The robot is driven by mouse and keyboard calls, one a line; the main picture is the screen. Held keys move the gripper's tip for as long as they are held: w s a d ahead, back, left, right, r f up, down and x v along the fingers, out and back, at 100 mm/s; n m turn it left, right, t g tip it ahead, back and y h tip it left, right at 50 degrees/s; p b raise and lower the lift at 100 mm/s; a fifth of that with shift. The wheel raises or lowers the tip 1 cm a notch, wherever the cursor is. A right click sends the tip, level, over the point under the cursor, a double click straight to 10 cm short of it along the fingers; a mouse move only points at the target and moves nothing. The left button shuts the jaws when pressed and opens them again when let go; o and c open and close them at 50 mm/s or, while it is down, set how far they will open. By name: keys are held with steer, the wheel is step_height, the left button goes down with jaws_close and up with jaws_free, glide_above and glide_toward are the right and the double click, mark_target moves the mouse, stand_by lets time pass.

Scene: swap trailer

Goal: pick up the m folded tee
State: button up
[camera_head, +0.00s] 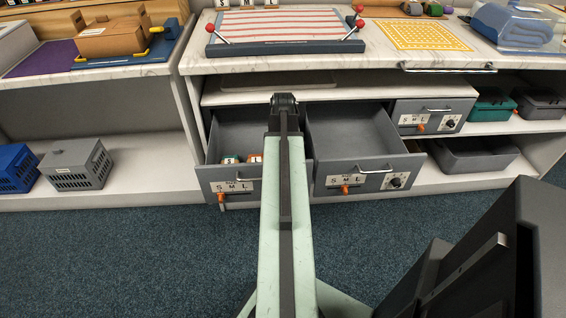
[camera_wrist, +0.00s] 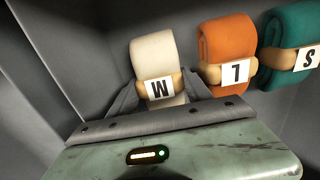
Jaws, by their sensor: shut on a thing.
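The m folded tee (camera_wrist: 153,58) is a cream roll with a tan band and a white M label. It is in the middle of the wrist view. My gripper (camera_wrist: 160,92) has its grey jaws on both sides of the roll's near end and is shut on it. An orange roll (camera_wrist: 226,45) labelled L and a teal roll (camera_wrist: 291,40) labelled S lie to its right, close by. In the head view, my arm hides the gripper and the cream roll.
The rolls are inside the open left drawer (camera_head: 230,186), whose grey walls are close around my gripper. A second open drawer (camera_head: 350,150) stands to its right and looks empty. The counter (camera_head: 385,62) above holds a striped board (camera_head: 280,25) and a yellow grid mat (camera_head: 420,36).

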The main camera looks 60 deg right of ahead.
step_height(320, 180, up, 10)
steer(key=p, duration=1)
steer(key=shift+r, duration=0.15)
